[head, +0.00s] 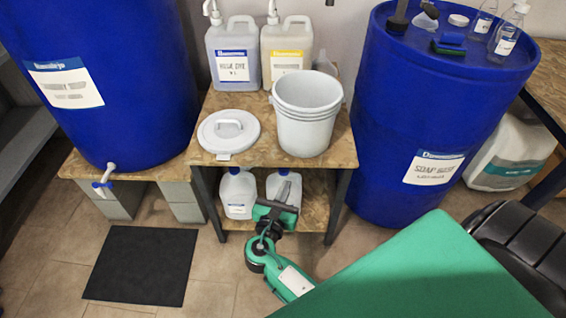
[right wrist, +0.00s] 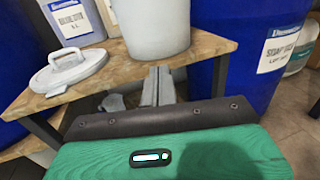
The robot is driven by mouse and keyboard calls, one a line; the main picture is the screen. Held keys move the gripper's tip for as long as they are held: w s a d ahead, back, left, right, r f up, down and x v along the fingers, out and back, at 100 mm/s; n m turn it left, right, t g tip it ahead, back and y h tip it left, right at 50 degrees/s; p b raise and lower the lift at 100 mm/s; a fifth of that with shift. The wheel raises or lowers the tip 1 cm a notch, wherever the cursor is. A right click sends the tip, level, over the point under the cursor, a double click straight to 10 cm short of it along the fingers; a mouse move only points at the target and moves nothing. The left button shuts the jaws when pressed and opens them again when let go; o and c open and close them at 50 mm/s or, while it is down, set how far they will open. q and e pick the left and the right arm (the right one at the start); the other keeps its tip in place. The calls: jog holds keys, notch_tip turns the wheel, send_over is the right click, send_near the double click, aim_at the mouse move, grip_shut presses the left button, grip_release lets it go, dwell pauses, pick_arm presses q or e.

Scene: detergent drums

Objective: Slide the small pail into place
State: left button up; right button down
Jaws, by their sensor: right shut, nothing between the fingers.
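The small pail (head: 305,128), a light grey bucket with an open top, stands upright on the upper board of a small wooden table (head: 205,156), near its front right. In the right wrist view the pail (right wrist: 155,35) is just beyond my fingertips. My right gripper (head: 284,192) is in front of the table, below the level of its top edge, and looks apart from the pail. In the right wrist view its fingers (right wrist: 158,72) are together and empty, pointing toward the pail. My left gripper is in neither view.
A grey lid (head: 228,139) lies left of the pail. Two pump jugs (head: 234,62) (head: 285,52) stand behind. Blue drums (head: 110,100) (head: 420,120) flank the table; the left one has a tap (head: 104,180). White jugs (head: 238,195) sit on the lower shelf. A black mat (head: 140,265) lies on the floor.

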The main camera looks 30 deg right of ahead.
send_near(301, 147)
jog(key=b+x, duration=0.1)
jog(key=x, duration=0.5)
jog(key=shift+d, duration=0.1)
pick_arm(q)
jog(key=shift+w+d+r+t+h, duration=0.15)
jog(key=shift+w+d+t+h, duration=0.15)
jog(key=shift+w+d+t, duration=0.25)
pick_arm(e)
jog(key=shift+w+d, duration=0.25)
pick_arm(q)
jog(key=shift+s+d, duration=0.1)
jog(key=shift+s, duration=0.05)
pick_arm(e)
jog(key=shift+w+d, duration=0.2)
jog(key=shift+d, duration=0.05)
jog(key=p+x, duration=0.1)
jog(key=x, duration=0.2)
jog(key=shift+w+d, duration=0.1)
jog(key=shift+w, duration=0.05)
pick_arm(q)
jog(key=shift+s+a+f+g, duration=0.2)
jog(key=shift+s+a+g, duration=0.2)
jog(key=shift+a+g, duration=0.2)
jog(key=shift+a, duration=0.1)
